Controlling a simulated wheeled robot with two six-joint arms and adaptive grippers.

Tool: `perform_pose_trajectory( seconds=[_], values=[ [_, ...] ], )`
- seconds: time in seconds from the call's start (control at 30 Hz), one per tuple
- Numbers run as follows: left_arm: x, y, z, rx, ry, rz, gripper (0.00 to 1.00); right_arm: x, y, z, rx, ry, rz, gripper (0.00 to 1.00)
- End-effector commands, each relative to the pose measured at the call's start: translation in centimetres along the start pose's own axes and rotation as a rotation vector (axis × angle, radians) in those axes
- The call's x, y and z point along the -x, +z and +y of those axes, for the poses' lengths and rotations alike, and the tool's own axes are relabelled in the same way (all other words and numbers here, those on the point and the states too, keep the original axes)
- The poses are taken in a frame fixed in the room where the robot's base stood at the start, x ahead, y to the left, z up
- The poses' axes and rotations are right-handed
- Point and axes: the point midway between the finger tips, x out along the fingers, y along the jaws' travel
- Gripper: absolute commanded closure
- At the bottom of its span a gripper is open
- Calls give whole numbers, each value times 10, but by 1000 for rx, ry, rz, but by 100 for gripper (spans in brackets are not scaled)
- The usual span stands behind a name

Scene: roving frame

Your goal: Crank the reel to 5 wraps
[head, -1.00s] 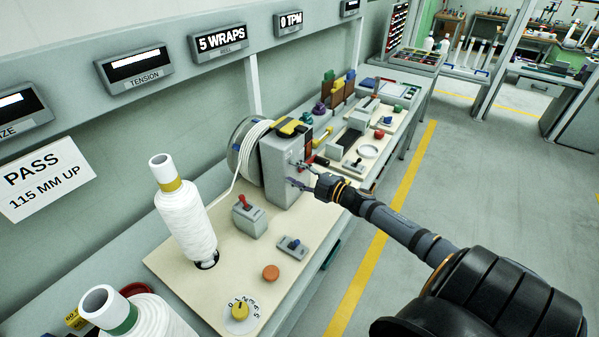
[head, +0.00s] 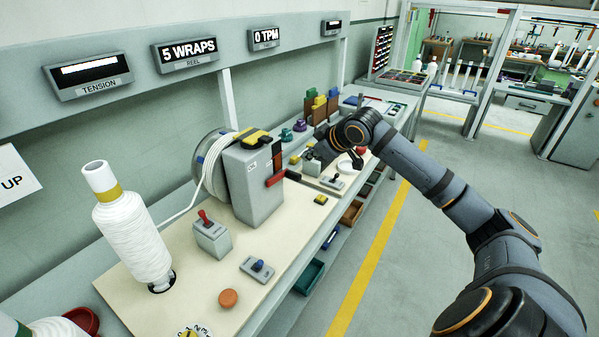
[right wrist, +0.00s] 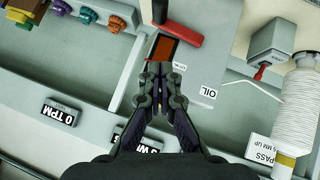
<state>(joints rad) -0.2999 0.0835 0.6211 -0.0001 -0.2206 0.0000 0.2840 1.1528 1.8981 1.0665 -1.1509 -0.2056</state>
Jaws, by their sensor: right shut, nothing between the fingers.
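The reel (head: 207,160) wound with white line stands behind a grey housing (head: 255,185) on the bench. A red crank handle (head: 275,179) sticks out from the housing's front; it also shows in the right wrist view (right wrist: 180,36). The reel display (head: 187,56) reads 5 WRAPS. My right gripper (head: 316,154) is shut and empty, to the right of the housing and apart from the handle in the head view. In the right wrist view its closed fingertips (right wrist: 159,72) appear below the handle. My left gripper is not in view.
Colored knobs (head: 300,125) and parts stand beyond the housing. The floor right of the bench is clear.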

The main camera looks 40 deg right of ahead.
Motion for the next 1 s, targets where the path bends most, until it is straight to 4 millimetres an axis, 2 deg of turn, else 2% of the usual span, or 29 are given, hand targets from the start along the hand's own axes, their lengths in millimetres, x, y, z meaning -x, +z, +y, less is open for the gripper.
perform_pose_trajectory(
  seconds=[0.17,0.27,0.57,0.6,0.8,1.0],
  values=[
    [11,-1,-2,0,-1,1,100,-17,-3,0,-9,-5,5,100],
    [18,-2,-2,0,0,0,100,-34,-3,0,-10,-6,4,100],
    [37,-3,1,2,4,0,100,-96,-3,-1,-7,-5,1,100],
    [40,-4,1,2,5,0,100,-102,2,-1,-5,-5,-3,100],
    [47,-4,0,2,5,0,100,-120,23,-1,-3,-2,-3,100],
    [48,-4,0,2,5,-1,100,-126,29,-1,-1,0,-1,100]
  ],
)
